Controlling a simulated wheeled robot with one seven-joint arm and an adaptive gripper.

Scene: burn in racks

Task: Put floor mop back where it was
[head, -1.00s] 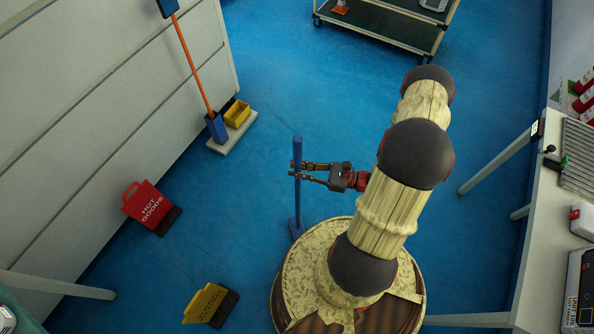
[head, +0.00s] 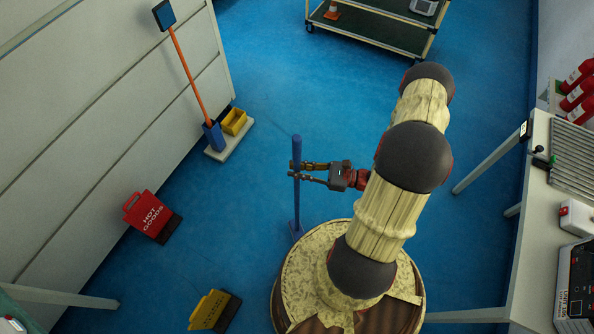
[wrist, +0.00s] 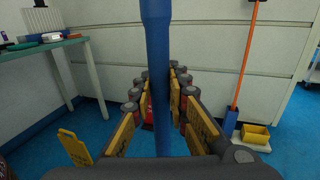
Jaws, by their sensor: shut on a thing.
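My gripper (head: 296,170) is shut on the blue pole of the floor mop (head: 296,152). The pole stands roughly upright beside my base, with its blue lower end near the floor; I cannot tell whether it touches. In the wrist view the blue pole (wrist: 159,60) runs between the fingers of my gripper (wrist: 160,95). A stand with a pale base (head: 226,150) is on the floor by the wall cabinets at upper left. It bears a blue holder (head: 213,137) with an orange-handled tool (head: 188,72) and a yellow bucket (head: 234,121).
A red "HOT GOODS" sign (head: 148,213) and a yellow sign (head: 209,310) stand on the floor at left. A green-shelved cart (head: 375,35) is at the top, a white bench (head: 540,220) at right. Blue floor (head: 270,90) between mop and stand is clear.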

